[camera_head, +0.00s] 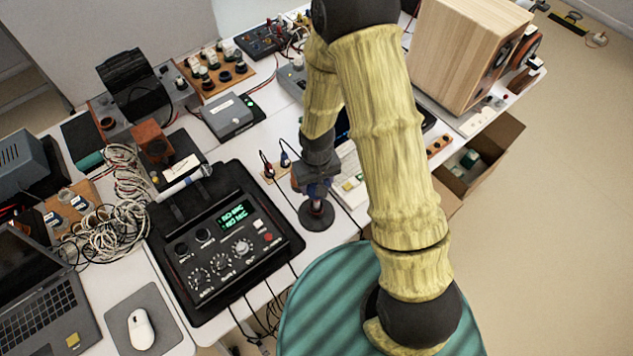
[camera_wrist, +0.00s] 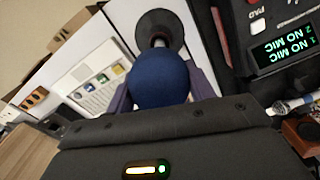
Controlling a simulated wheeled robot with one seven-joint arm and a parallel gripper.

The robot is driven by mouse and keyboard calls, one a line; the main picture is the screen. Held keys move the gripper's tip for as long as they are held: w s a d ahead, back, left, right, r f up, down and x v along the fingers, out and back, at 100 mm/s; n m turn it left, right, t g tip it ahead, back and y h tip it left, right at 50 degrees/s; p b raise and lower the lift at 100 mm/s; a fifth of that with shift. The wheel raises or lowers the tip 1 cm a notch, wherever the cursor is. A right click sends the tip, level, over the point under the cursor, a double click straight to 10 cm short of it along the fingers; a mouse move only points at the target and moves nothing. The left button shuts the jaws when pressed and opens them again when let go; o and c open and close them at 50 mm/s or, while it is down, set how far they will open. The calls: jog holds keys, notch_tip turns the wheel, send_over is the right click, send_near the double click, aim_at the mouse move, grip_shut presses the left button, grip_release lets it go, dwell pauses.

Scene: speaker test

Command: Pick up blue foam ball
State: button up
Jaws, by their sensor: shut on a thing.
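The blue foam ball (camera_wrist: 162,80) fills the middle of the wrist view, between the two fingers of my gripper (camera_wrist: 163,88). The gripper is shut on it. In the head view my gripper (camera_head: 318,188) points down over a dark round stand base (camera_head: 318,214) on the white table. The ball is mostly hidden there by my gripper. The round base also shows beyond the ball in the wrist view (camera_wrist: 160,24), with a short pale stem. I cannot tell whether the ball touches the stem.
A black mixer with a green display (camera_head: 228,240) stands just left of the base. A keypad device (camera_head: 350,185) lies to the right, partly behind my arm. Cables (camera_head: 120,190) and a laptop (camera_head: 40,300) are at left. A wooden speaker (camera_head: 465,50) stands at the far right.

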notch_tip(320, 180, up, 10)
jog(key=shift+b, duration=0.35)
dwell(0.4)
dwell(0.5)
